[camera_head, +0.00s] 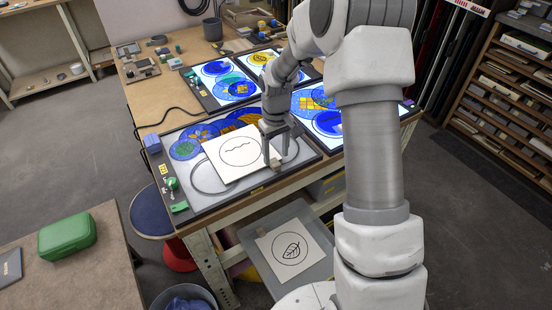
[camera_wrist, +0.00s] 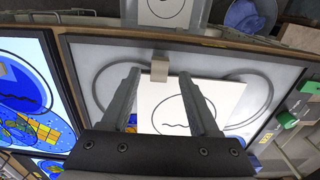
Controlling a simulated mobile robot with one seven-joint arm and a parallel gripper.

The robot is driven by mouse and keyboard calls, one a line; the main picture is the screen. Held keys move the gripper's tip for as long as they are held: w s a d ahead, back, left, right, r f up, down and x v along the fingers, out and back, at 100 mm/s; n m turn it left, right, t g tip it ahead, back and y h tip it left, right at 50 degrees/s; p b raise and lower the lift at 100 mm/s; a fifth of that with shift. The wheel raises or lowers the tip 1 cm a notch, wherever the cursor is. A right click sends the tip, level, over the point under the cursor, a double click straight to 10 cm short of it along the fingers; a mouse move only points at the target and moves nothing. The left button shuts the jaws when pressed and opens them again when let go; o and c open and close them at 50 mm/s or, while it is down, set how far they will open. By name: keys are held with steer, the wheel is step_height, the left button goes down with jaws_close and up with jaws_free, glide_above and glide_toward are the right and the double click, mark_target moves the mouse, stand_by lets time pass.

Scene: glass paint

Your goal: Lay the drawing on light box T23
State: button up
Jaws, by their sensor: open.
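A white drawing (camera_head: 235,166) with a circle and a wavy line lies on the front light box (camera_head: 205,199), whose panel looks grey and unlit. In the wrist view the drawing (camera_wrist: 205,92) lies flat between two grey curved outlines. A small beige block (camera_wrist: 159,66) sits at its edge. My gripper (camera_head: 277,150) is above that edge; in the wrist view its fingers (camera_wrist: 165,95) are apart, with the block beyond and between their tips. I cannot tell whether they touch anything. I cannot read T23 on any box.
Lit boxes with blue and yellow glass designs stand behind, including one at the right (camera_head: 318,115). A leaf drawing (camera_head: 289,249) lies in a grey tray (camera_head: 262,268) below the bench. A green case (camera_head: 67,235) rests on the left table. Green pieces (camera_head: 180,207) sit on the front box's left rim.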

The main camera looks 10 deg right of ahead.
steer(key=s+r+m+t, duration=0.1)
steer(key=s+r, duration=0.4)
steer(key=r, duration=0.5)
steer(key=s+r+t, duration=0.1)
steer(key=s+r, duration=0.3)
steer(key=r, duration=0.6)
steer(key=s+r+m+t, duration=0.1)
steer(key=s+r, duration=0.1)
steer(key=s, duration=0.6)
steer(key=s+r+m+t, duration=0.1)
steer(key=s+r+t, duration=0.1)
steer(key=s, duration=0.7)
steer(key=shift+r+m+t, duration=0.25)
steer(key=shift+m+t, duration=0.05)
steer(key=shift+s, duration=0.2)
